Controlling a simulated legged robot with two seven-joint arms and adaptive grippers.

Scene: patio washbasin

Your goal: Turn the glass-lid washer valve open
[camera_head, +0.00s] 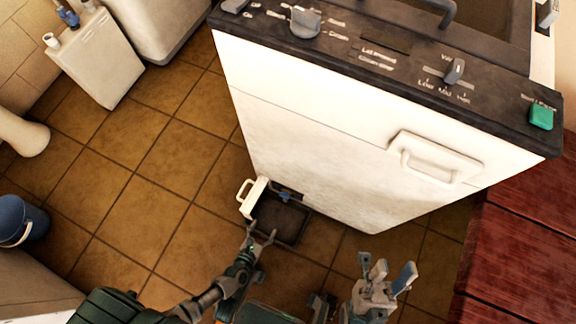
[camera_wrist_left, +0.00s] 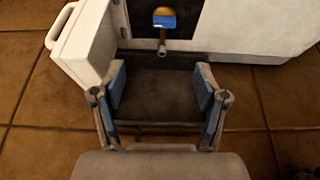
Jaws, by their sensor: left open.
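The white washer (camera_head: 320,130) stands with its dark control panel on top. Low on its front is an open recess. In the left wrist view a valve with a blue and orange part (camera_wrist_left: 164,19) shows in the recess, with a short grey spout (camera_wrist_left: 162,47) below it. The valve is only a small blue patch in the head view (camera_head: 287,194). My left gripper (camera_head: 262,233) is open and empty in front of the recess, its fingers (camera_wrist_left: 161,86) spread below the spout and apart from the valve. My right gripper (camera_head: 388,268) appears open and empty, at right, away from the valve.
A white hatch door with a handle (camera_head: 252,196) stands swung out left of the recess. A dark tray (camera_head: 282,220) lies on the tiles below the valve. A red wooden surface (camera_head: 525,215) is at right, a blue bucket (camera_head: 22,225) at left. Floor between is clear.

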